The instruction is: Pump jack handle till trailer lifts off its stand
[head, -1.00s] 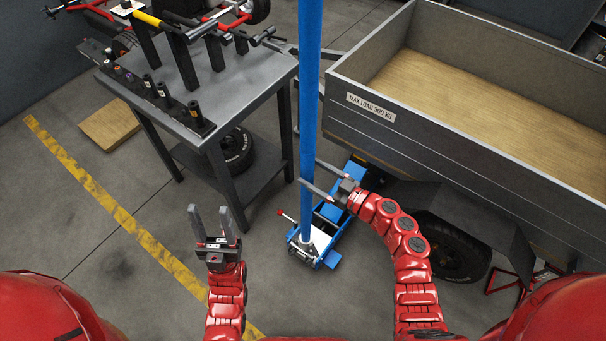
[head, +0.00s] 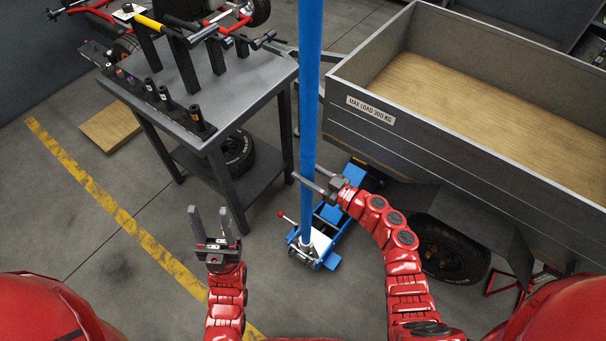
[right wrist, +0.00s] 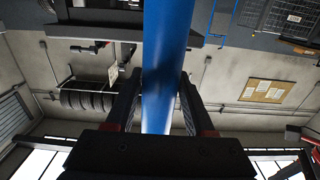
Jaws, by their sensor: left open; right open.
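The blue jack handle (head: 310,110) stands nearly upright in the head view, rising from the blue trolley jack (head: 322,238) on the floor beside the trailer (head: 460,150). My right gripper (head: 308,183) is open, with its fingers on either side of the handle's lower part. In the right wrist view the handle (right wrist: 166,70) passes between the open fingers; contact is unclear. My left gripper (head: 209,222) is open and empty, fingers up, left of the jack. A red stand (head: 502,283) shows partly at the trailer's near side; whether it bears the trailer cannot be seen.
A grey workbench (head: 245,95) with sockets and tools stands left of the handle, a tyre on its lower shelf. The trailer's wheel (head: 450,250) is right of my right arm.

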